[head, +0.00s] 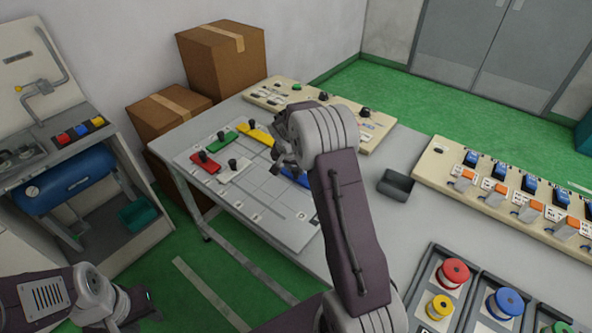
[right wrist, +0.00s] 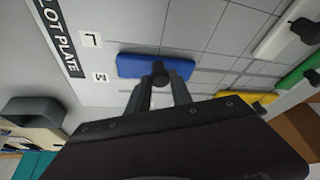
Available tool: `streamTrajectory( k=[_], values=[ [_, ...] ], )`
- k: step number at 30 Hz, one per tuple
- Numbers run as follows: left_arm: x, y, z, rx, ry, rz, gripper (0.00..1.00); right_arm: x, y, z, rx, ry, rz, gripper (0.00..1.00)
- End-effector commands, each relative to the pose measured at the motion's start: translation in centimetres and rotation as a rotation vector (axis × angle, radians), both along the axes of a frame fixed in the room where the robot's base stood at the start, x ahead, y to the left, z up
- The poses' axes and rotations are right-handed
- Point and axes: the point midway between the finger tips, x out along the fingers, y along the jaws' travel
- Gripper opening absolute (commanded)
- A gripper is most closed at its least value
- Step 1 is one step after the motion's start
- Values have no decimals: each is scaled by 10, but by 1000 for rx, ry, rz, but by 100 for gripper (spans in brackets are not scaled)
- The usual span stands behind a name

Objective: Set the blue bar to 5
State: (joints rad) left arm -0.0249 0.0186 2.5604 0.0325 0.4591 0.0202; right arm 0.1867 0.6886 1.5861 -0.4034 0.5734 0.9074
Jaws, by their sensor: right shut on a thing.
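The blue bar (head: 296,179) lies on the light slot plate (head: 270,202), mostly hidden behind my right arm in the head view. In the right wrist view the blue bar (right wrist: 132,66) shows clearly, with a dark knob (right wrist: 158,71) standing on it. My right gripper (right wrist: 160,84) is shut on this knob; in the head view the gripper (head: 284,160) is over the plate's right part. My left gripper (head: 140,306) is low at the left, away from the plate; its fingers are too unclear to read.
Red (head: 206,162), white (head: 233,170), green (head: 222,138) and yellow (head: 257,134) bars with knobs share the plate. A grey bin (head: 396,184) stands right of it. A switch panel (head: 440,168) and spool tray (head: 420,296) are further right. Cardboard boxes (head: 220,57) stand behind.

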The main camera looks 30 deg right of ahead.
Motion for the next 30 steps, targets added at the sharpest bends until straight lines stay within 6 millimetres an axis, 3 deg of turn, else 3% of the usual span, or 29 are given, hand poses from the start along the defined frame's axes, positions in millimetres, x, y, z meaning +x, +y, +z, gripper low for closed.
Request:
streamTrajectory(
  k=[12,13,15,24,30],
  values=[
    [0,0,0,0,-1,0,36,-3,-2,0,-3,11,-3,0],
    [0,0,0,0,0,0,36,-3,-2,0,-3,11,-3,34],
    [0,0,0,0,0,0,36,-3,-2,0,-3,10,-2,48],
    [0,0,0,0,0,0,36,-2,-1,3,-2,4,-1,48],
    [0,0,1,0,0,0,36,-11,9,37,-3,-1,-1,48]
  ],
)
